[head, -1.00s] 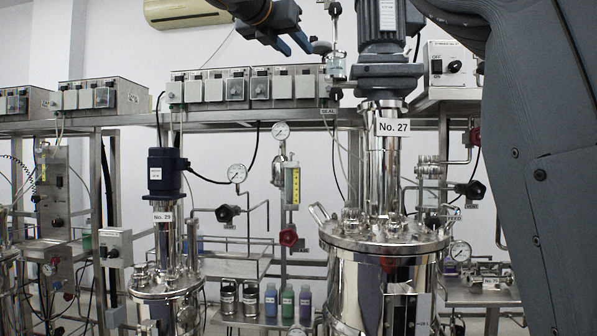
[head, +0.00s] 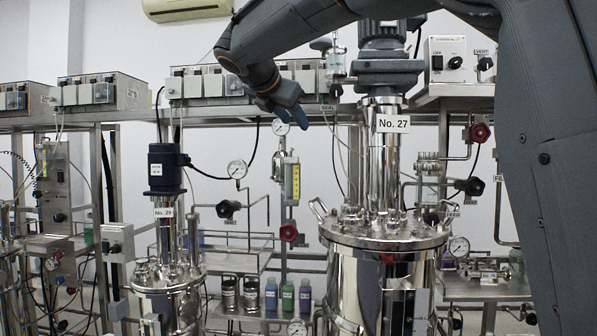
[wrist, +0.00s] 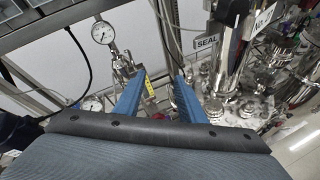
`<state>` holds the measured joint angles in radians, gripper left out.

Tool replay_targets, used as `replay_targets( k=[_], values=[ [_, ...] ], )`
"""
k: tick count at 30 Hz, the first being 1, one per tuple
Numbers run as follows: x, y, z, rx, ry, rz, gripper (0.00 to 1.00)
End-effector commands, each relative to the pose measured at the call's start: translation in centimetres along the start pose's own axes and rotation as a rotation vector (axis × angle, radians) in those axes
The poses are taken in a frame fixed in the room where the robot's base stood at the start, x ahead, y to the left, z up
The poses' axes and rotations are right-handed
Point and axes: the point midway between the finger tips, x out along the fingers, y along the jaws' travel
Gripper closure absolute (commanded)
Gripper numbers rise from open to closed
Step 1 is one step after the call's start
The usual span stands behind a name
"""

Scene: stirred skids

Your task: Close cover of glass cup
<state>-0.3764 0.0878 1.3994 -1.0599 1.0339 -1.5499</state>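A small glass cup (head: 337,66) stands at the top of the frame, just left of the grey motor. A dark, disc-like part that looks like its cover (head: 320,44) sits at its upper left; I cannot tell exactly how it is seated. My gripper (head: 291,120) hangs below and to the left of the cup, fingers pointing down and clear of it. Its two blue fingers are apart with nothing between them, as the wrist view (wrist: 159,76) also shows. I cannot make out the cup in the wrist view.
A steel vessel labelled No. 27 (head: 385,242) stands below right, with its motor (head: 390,72) above. A pressure gauge (head: 281,127) and a yellow-scaled flowmeter (head: 291,182) are close under my gripper. Control boxes (head: 200,85) line the shelf behind. Open air lies to the left.

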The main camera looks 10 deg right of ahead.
Motion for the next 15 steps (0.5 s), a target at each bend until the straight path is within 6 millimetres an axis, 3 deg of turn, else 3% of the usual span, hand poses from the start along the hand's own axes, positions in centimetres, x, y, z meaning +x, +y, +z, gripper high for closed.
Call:
replay_targets(
  k=[15],
  values=[
    [3.5,-4.1,-7.6,0.194,0.160,-0.070,0.64]
  ],
)
